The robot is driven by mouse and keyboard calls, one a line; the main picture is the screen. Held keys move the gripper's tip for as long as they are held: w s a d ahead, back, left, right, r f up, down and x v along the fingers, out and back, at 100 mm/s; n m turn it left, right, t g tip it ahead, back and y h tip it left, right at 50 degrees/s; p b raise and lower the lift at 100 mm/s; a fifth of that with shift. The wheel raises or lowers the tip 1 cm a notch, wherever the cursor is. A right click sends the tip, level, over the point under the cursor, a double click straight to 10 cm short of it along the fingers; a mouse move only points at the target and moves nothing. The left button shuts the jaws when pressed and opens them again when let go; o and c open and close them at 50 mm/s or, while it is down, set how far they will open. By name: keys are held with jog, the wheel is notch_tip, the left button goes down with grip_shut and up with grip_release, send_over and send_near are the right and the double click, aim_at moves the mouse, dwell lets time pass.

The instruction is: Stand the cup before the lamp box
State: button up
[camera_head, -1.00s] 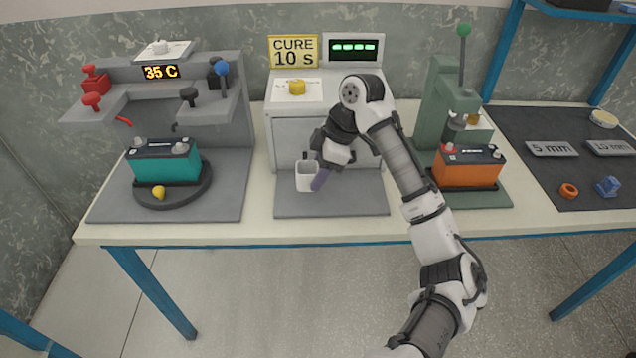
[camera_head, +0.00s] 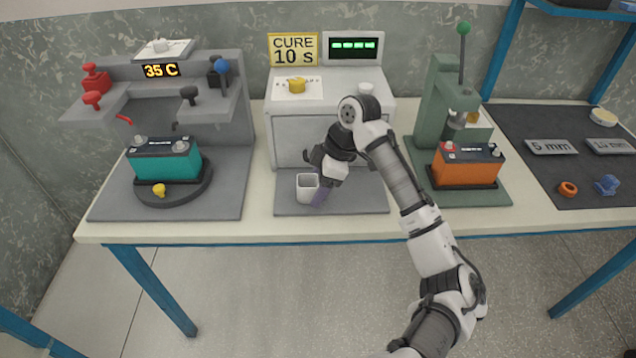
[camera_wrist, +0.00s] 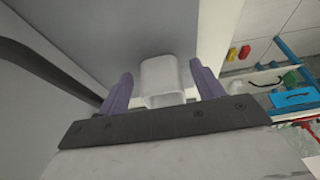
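The white, square-mouthed cup (camera_head: 307,187) stands upright on the grey mat (camera_head: 345,203), in front of the closed front of the lamp box (camera_head: 298,140) with the CURE sign. My gripper (camera_head: 318,190) is low beside it, a purple finger showing at the cup's right. In the wrist view, the cup (camera_wrist: 162,78) lies between the two purple fingers of my gripper (camera_wrist: 160,73). A gap shows on each side, so the gripper is open. The far finger is hidden in the head view.
On the left, a teal battery (camera_head: 165,162) sits on a round turntable. On the right, an orange battery (camera_head: 467,166) stands under a green press (camera_head: 440,110). A yellow knob (camera_head: 297,86) and a white knob (camera_head: 366,88) sit atop the lamp box. The mat's right part is free.

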jog(key=shift+r, duration=0.1)
jog(key=b+v, duration=0.1)
jog(key=v, duration=1.1)
dwell(2.1)
